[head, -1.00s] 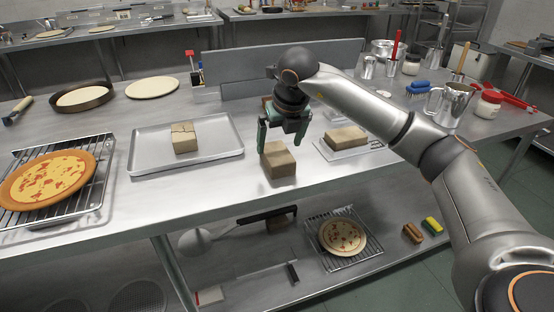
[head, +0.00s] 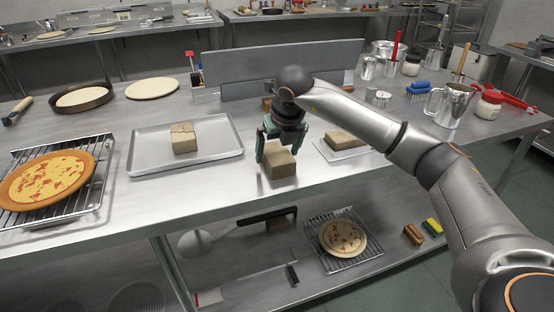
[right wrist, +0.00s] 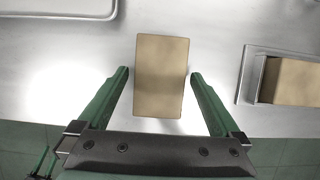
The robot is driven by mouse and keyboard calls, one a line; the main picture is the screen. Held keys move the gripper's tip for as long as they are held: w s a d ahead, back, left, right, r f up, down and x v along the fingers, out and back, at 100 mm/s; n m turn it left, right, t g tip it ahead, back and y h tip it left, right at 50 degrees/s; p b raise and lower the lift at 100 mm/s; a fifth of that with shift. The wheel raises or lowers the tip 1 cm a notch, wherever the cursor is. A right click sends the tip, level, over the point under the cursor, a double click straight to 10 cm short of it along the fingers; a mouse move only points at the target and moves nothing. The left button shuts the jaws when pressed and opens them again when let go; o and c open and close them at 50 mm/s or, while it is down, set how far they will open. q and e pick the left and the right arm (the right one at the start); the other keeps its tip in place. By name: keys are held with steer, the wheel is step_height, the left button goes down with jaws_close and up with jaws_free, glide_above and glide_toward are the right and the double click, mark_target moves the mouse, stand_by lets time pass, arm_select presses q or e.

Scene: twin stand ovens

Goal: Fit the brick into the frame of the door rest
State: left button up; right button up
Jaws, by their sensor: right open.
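A tan brick (head: 280,163) stands on the steel worktop near its front edge. My right gripper (head: 279,155) is open, pointing down, with its green fingers either side of the brick. In the right wrist view the brick (right wrist: 162,75) lies between the two fingertips (right wrist: 159,74), with a gap on each side. In the right wrist view that plate (right wrist: 249,74) has a raised metal edge beside the block. I cannot tell which part is the door rest.
A metal tray (head: 142,150) holding another tan block (head: 184,139) lies to the left. A pizza (head: 47,180) sits on a wire rack at far left. A low metal panel (head: 235,88) stands behind. The shelf below holds another pizza (head: 342,237). Worktop between tray and brick is clear.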

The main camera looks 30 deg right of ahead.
jaws_close()
stand_by(0.9)
